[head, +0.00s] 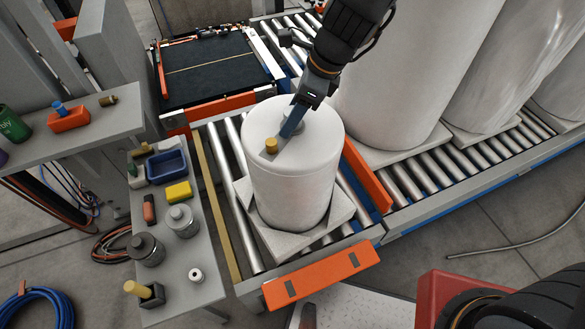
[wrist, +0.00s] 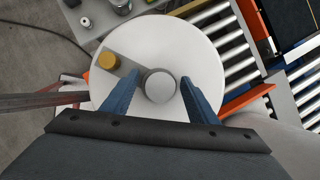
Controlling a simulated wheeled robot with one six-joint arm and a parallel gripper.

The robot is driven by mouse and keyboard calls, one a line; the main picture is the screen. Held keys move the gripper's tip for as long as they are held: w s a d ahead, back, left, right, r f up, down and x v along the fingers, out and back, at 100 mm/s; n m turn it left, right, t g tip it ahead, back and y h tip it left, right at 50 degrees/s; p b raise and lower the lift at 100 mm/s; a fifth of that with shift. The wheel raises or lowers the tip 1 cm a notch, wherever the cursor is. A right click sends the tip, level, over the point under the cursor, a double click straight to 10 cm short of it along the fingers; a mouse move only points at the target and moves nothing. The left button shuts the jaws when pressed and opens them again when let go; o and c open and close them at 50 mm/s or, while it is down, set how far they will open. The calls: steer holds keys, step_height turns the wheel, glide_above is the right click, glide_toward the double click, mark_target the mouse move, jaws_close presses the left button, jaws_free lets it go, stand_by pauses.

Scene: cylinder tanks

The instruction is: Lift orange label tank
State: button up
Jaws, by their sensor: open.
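A white cylindrical tank (head: 295,185) stands upright on a pale square base (head: 262,232) on the roller conveyor. No orange label shows on its visible side. Its round top fills the middle of the wrist view (wrist: 205,60), with a brass knob (wrist: 107,60) on a grey strip and a round grey cap (wrist: 160,87) near the centre. My gripper (wrist: 158,80) is open, its blue fingers on either side of the cap with gaps showing. In the head view my gripper (head: 291,122) is over the tank's top and partly hides the cap. I cannot tell whether the fingers touch the top.
Larger white tanks (head: 400,80) stand on the conveyor at right. Orange stops (head: 322,277) edge the rollers in front and at right (head: 366,178). A grey bench (head: 205,250) with bottles, a blue tray (head: 167,166) and a yellow block (head: 178,192) stands close at left.

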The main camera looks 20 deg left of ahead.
steer(key=shift+w, duration=0.1)
jaws_close()
steer(key=shift+r, duration=0.15)
